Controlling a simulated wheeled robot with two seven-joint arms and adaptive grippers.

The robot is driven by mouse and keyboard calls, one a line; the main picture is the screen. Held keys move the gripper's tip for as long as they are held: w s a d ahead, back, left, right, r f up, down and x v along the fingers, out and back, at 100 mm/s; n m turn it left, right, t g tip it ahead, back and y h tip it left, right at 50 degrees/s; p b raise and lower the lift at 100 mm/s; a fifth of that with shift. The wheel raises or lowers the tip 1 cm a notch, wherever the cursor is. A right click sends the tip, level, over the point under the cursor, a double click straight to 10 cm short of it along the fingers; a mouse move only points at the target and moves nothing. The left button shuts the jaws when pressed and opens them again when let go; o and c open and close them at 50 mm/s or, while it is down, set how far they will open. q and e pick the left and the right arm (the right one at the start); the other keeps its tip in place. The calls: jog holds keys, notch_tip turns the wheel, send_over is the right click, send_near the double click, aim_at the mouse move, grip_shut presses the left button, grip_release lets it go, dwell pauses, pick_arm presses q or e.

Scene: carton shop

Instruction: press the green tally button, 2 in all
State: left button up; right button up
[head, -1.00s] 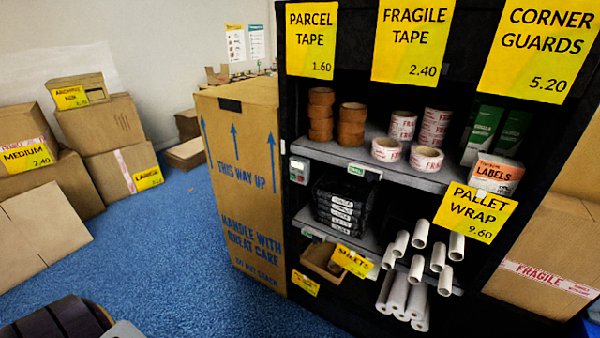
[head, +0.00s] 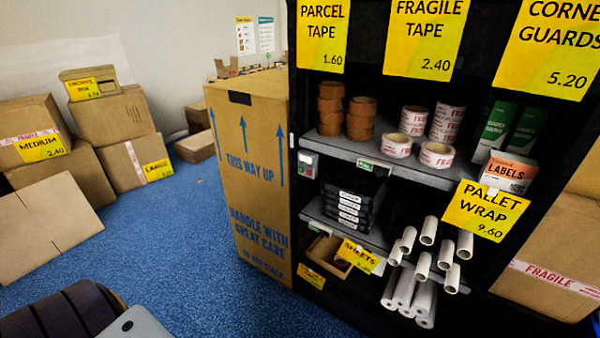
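A small pale tally box (head: 308,163) is fixed at the left end of the upper shelf, on the inner side of the black rack. It has a greenish patch on its face, too small to tell whether this is the button or a display. Neither of my grippers shows in the head view. Nothing is seen touching the box.
The black rack (head: 293,190) holds tape rolls (head: 396,145), a labels box (head: 508,172) and white wrap tubes (head: 428,230). A tall carton (head: 245,180) stands directly left of it. More cartons (head: 50,215) stand at the left. Blue floor (head: 165,240) is clear between.

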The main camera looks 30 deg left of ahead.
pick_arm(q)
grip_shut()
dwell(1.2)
